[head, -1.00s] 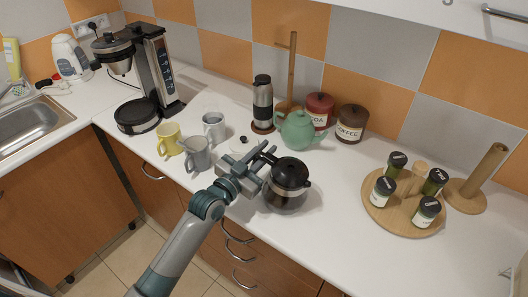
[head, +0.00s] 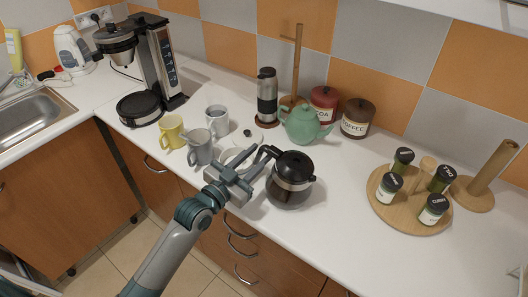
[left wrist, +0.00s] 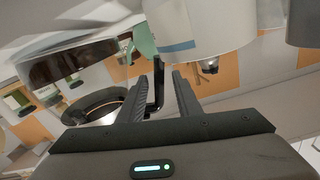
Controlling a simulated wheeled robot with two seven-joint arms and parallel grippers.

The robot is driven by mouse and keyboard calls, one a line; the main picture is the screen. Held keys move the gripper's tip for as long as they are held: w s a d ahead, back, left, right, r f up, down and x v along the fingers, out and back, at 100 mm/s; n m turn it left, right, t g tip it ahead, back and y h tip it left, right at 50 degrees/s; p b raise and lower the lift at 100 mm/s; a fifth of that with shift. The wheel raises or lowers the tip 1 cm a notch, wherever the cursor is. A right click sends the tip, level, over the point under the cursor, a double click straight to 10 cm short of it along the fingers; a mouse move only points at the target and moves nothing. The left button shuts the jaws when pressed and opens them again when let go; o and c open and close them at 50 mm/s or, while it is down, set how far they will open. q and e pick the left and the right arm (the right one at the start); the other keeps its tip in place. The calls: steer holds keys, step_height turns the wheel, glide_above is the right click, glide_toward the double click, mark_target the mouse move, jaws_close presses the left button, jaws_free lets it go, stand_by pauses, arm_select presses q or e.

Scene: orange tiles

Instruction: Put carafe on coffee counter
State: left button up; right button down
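The carafe (head: 292,184), dark glass with a black lid and a steel band, stands upright on the white counter (head: 330,215) in the head view. Its black handle points left toward my left gripper (head: 262,160). In the left wrist view the black handle (left wrist: 158,88) shows between the two fingers of that gripper (left wrist: 160,82), with a gap beside it; the fingers look open. Whether they touch the handle I cannot tell. The coffee maker (head: 158,62) stands at the back left corner, with a bare round black plate (head: 140,109). My right gripper is not in view.
Yellow (head: 171,132), grey (head: 200,148) and light (head: 216,120) mugs stand left of the gripper. A teapot (head: 302,125), flask (head: 267,95) and canisters (head: 357,120) stand behind the carafe. A round spice tray (head: 405,217) is at right. The counter front is clear.

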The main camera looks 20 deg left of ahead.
arm_select(q)
steer(key=b+v, duration=0.1)
steer(key=v, duration=0.4)
steer(key=shift+s+a+f, duration=0.1)
steer(key=shift+s+a, duration=0.05)
steer(key=shift+s, duration=0.2)
steer(key=shift+s+a, duration=0.2)
steer(key=shift+s, duration=0.5)
